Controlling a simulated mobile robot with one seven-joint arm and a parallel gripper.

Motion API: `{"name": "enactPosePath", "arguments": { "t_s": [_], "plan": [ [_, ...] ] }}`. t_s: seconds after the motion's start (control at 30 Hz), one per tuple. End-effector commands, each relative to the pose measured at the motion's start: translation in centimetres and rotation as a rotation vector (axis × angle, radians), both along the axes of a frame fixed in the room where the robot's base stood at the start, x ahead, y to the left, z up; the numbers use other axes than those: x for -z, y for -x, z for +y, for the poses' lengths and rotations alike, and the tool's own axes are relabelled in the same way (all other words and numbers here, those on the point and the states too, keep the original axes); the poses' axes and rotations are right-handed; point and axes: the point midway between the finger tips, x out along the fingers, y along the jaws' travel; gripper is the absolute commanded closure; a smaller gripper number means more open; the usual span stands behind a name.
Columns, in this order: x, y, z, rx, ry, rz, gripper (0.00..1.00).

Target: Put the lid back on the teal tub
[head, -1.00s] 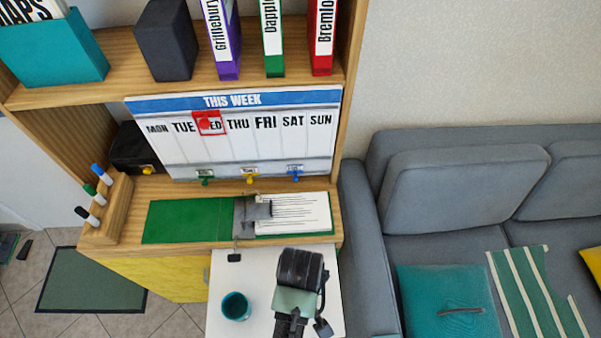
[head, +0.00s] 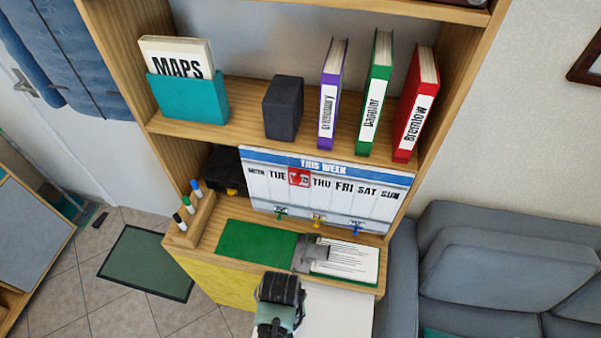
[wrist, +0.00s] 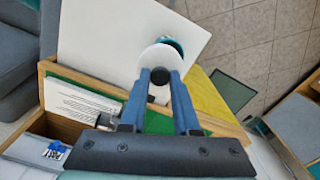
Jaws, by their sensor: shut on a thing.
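In the wrist view, my gripper (wrist: 159,82) is shut on the dark knob of a pale round lid (wrist: 160,57). The lid overlaps the teal tub (wrist: 177,44), and only a strip of the tub shows past its upper right edge. I cannot tell whether the lid touches the tub or hangs above it. The tub stands on a white tabletop (wrist: 120,35). In the head view my arm's end is at the bottom middle; the fingertips, lid and tub do not show there.
An open green folder (head: 255,243) with a clip and pages lies on the wooden shelf behind the white top. A weekly board (head: 325,190) leans above it. Pens stand in a wooden block (head: 190,228) at left. A grey sofa (head: 500,265) is at right.

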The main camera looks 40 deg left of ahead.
Motion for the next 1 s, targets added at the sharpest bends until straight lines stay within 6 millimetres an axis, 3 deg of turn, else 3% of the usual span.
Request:
{"name": "enactPosePath", "arguments": {
  "t_s": [0.03, 0.37, 1.0],
  "plan": [
    [-0.7, 0.3, 0.3, -0.004, 0.002, 0.001, 1.00],
    [0.2, 0.8, 0.8, -0.002, 0.000, 0.000, 1.00],
    [5.4, 0.8, 0.7, -0.001, 0.001, 0.001, 1.00]
  ]
}}
